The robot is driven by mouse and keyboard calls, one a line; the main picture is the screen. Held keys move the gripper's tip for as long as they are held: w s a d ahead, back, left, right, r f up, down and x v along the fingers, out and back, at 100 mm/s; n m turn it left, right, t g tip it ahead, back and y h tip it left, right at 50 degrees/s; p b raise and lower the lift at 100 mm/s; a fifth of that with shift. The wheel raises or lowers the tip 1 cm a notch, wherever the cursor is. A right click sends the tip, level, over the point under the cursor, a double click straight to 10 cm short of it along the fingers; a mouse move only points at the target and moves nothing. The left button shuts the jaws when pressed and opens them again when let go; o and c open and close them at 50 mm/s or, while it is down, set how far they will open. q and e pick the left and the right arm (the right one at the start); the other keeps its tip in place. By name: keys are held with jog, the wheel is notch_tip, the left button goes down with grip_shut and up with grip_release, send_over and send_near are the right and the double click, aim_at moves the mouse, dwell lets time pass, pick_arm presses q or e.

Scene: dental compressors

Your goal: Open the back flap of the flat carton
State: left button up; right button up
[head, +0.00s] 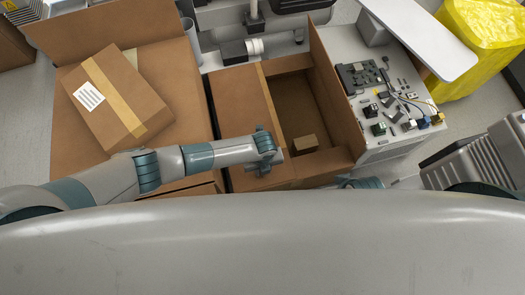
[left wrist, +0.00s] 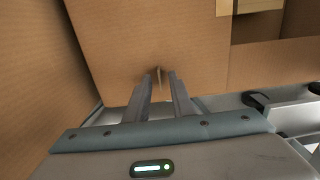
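The open carton (head: 240,105) stands in the middle of the head view. A flap stands upright along its right side (head: 335,90), and a panel lies flat on its left side. A narrow strip of cardboard (head: 287,64) shows at the far end of its opening. A small brown box (head: 305,145) is inside. My left gripper (head: 268,165) is over the near left part of this carton. In the left wrist view its fingers (left wrist: 164,78) are a little apart, close to brown cardboard (left wrist: 150,35). A thin pale sliver shows between the tips; I cannot tell if they touch it.
A larger carton (head: 185,85) on the left bears a taped, labelled box (head: 118,98). A grey bench (head: 345,45) with electronic parts and cables stands right of the open carton. A yellow bag (head: 485,40) is at the far right. A grey machine (head: 480,160) stands at the right.

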pick_arm(q)
jog(key=shift+f, duration=0.1)
jog(key=shift+c, duration=0.4)
grip_shut()
dwell(1.1)
